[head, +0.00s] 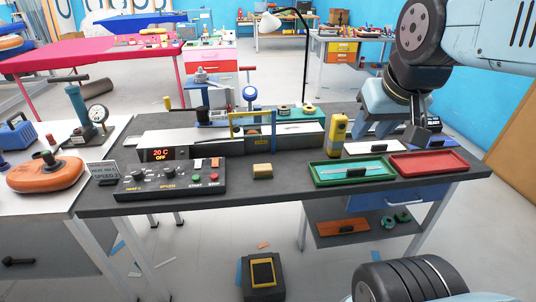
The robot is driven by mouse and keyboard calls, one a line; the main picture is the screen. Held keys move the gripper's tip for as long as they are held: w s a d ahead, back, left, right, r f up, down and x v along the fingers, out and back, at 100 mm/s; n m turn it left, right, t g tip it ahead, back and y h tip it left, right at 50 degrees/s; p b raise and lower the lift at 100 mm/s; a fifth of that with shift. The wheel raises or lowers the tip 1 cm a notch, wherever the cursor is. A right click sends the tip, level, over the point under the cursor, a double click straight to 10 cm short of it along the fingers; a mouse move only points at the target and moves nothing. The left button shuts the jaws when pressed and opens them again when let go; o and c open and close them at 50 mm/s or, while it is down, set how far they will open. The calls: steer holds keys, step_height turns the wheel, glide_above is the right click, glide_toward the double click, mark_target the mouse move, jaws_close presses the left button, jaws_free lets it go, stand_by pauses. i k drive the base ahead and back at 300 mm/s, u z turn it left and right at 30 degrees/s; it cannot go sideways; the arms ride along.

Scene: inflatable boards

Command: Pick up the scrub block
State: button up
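The scrub block is most likely the small yellow-tan block (262,171). It lies flat near the front edge of the dark grey workbench (290,195), between a black control box and a green tray. My gripper (391,131) hangs over the right part of the bench, pointing down, to the right of the block and well apart from it. Its fingers look spread, with nothing seen between them. Nothing hides the block.
The control box (170,180) stands left of the block. The green tray (350,172) and red tray (428,163) lie to its right. A yellow handheld device (337,133) stands upright behind the green tray. A long machine (230,140) fills the bench's back.

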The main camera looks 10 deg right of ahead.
mark_target(260, 171)
steer(key=z, duration=0.15)
steer(key=i, duration=0.15)
steer(key=u, duration=2.95)
steer(key=i, duration=0.5)
steer(key=z, duration=4.15)
steer(key=k, duration=0.15)
steer(key=u, duration=1.4)
